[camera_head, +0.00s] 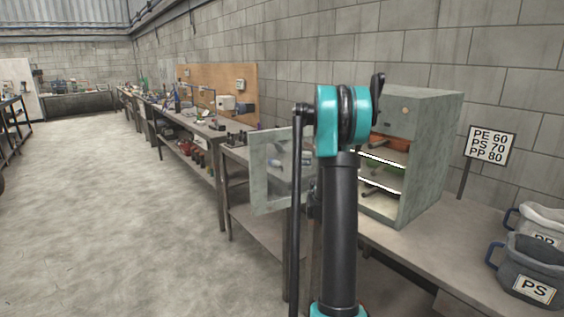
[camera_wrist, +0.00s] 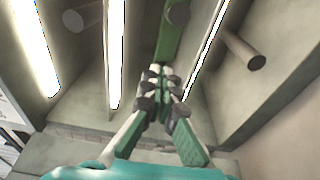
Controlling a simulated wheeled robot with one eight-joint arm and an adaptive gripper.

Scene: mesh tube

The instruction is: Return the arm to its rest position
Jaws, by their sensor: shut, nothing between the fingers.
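My arm (camera_head: 340,215) stands upright in the middle of the head view, black with teal joints, in front of the open cabinet (camera_head: 436,140). In the wrist view my gripper (camera_wrist: 167,72) has green and white fingers with dark joints. The fingertips come together, with nothing seen between them. Around them are pale walls, bright light strips (camera_wrist: 116,60) and dark round pegs (camera_wrist: 243,50), which look like the cabinet's inside. A green bar (camera_wrist: 170,35) lies beyond the fingertips; whether they touch it I cannot tell. In the head view my arm hides part of the cabinet opening.
The cabinet's clear door (camera_head: 268,172) stands open to the left. An orange piece (camera_head: 396,144) shows inside, up high. The floor (camera_head: 110,220) at left is clear.

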